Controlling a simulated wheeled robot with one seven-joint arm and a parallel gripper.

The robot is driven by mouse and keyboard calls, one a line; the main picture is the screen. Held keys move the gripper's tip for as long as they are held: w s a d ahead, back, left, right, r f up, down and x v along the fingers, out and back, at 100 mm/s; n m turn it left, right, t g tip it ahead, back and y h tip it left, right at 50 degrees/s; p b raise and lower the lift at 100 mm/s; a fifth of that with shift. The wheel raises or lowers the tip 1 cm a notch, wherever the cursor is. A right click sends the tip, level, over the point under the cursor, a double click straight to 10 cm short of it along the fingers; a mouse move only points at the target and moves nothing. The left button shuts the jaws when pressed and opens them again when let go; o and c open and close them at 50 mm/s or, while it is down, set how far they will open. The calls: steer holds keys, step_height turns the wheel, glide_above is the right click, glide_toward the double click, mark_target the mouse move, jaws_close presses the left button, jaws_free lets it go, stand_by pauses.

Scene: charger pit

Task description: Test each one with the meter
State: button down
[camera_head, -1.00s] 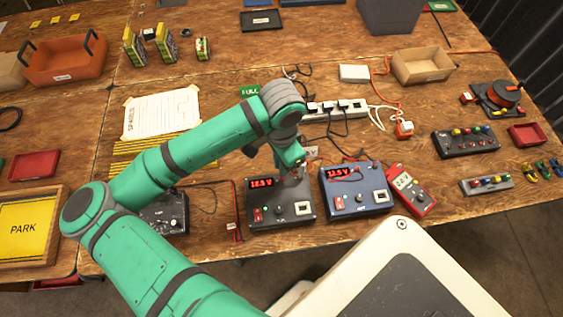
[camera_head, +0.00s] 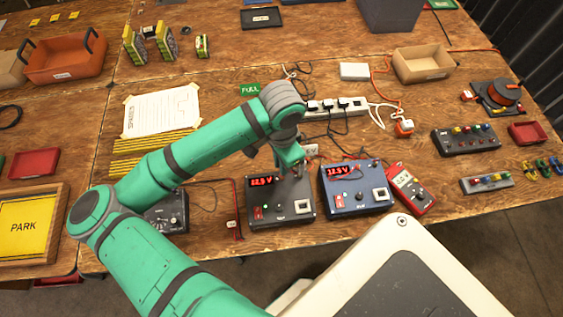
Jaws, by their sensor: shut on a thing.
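My gripper (camera_head: 291,170) is over the back edge of the dark grey charger box (camera_head: 282,209), pointing down. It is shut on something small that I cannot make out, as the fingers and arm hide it. The dark charger has a lit red display, a red switch and a knob. A blue charger box (camera_head: 357,199) with a lit red display stands to its right. The red handheld meter (camera_head: 411,190) lies tilted against the right side of the blue box. A black box with a dial (camera_head: 168,214) is partly hidden behind my arm.
A white power strip (camera_head: 336,108) with black plugs and loose cables lies behind the chargers. Red and black leads (camera_head: 237,212) lie left of the dark charger. A grey terminal box (camera_head: 466,140) stands at right. A yellow PARK tray (camera_head: 28,226) is at far left.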

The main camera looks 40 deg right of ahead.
steer(key=shift+f, duration=0.25)
stand_by(0.6)
steer(key=c, duration=1.4)
jaws_free()
steer(key=shift+r, duration=3.75)
